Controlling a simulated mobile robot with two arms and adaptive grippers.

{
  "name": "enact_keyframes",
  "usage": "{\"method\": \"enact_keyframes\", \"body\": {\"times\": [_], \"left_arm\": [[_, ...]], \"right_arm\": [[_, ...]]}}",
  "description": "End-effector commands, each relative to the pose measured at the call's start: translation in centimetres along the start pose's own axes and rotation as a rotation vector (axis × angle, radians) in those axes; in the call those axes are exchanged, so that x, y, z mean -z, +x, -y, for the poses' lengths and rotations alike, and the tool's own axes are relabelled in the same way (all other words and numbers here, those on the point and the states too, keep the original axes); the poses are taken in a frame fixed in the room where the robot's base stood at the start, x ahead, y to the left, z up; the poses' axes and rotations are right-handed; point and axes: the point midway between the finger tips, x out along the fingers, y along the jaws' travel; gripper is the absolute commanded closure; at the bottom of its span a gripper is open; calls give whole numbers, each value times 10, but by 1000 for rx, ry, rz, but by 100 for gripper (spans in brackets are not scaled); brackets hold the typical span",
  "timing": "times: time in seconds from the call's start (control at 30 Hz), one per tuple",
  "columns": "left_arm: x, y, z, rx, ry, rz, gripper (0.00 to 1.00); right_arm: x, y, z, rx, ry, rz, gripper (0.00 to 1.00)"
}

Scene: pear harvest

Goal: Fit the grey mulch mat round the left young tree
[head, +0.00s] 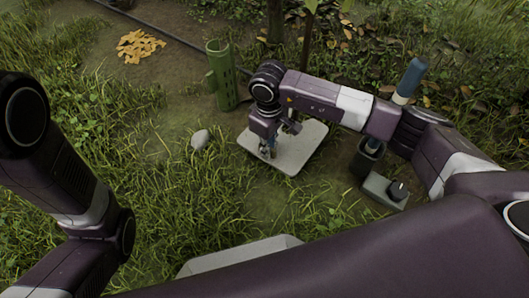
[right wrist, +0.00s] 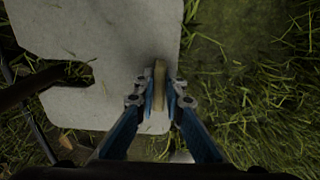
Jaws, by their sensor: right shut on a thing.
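The grey mulch mat (head: 301,150) lies flat or nearly flat near the ground in the head view, partly hidden by my right arm. In the right wrist view the mat (right wrist: 110,35) has a notch in its left edge. A dark brown stem (right wrist: 25,90) reaches across to that notch; I cannot tell how far inside it stands. A thin young tree stem (head: 305,45) rises behind my arm in the head view. My right gripper (head: 268,152) points down over the mat, shut on its pale yellowish tab (right wrist: 159,84). My left gripper is out of view.
A green trunk guard (head: 220,80) stands behind the mat at left. A pale stone (head: 200,139) lies left of the mat, and wood chips (head: 138,46) lie at the far left. A dark hose (head: 165,32) crosses the back. Grass surrounds the bare soil.

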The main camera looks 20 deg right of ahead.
Motion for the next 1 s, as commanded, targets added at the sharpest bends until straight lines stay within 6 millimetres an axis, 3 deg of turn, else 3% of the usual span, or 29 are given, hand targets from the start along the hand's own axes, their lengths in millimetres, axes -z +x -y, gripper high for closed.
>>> {"method": "enact_keyframes", "body": {"times": [0.57, 1.0], "left_arm": [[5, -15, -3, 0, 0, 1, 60], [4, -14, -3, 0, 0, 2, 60]], "right_arm": [[0, 1, -42, -2, 3, -1, 100], [0, 29, -41, 0, 1, 0, 100]]}}
